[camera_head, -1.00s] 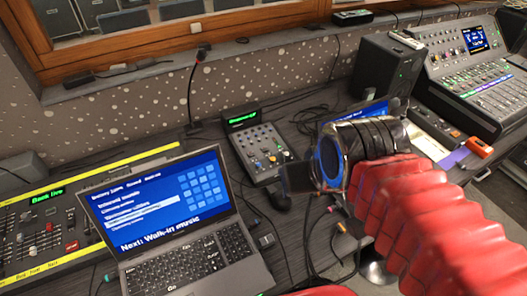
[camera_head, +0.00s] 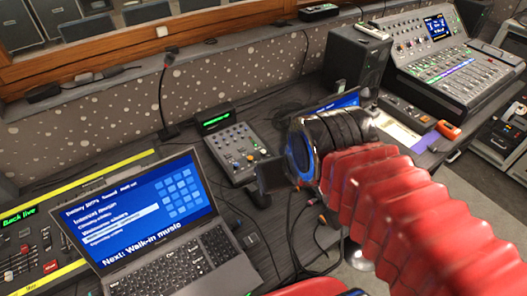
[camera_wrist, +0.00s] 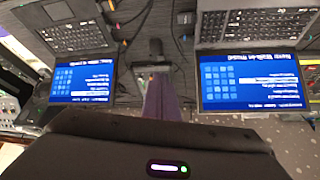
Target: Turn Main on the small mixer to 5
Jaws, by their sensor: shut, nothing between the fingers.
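The small mixer (camera_head: 230,146) is a grey panel with several knobs and faders and a lit green display at its back. It lies on the desk in the middle of the head view. Its labels are too small to read, so I cannot tell which control is Main or its setting. My gripper (camera_head: 270,176) is shut and empty, just right of the mixer's front right corner in the head view; its height above the desk is unclear. In the wrist view a dark body with a small light fills the bottom, and the mixer cannot be made out clearly.
An open laptop (camera_head: 135,215) stands left of the mixer, with a yellow-edged console (camera_head: 40,235) beyond it. A second laptop (camera_head: 338,101) is partly behind my arm. A gooseneck microphone (camera_head: 165,95) stands behind. A large console (camera_head: 455,66) is at right. Cables lie in front.

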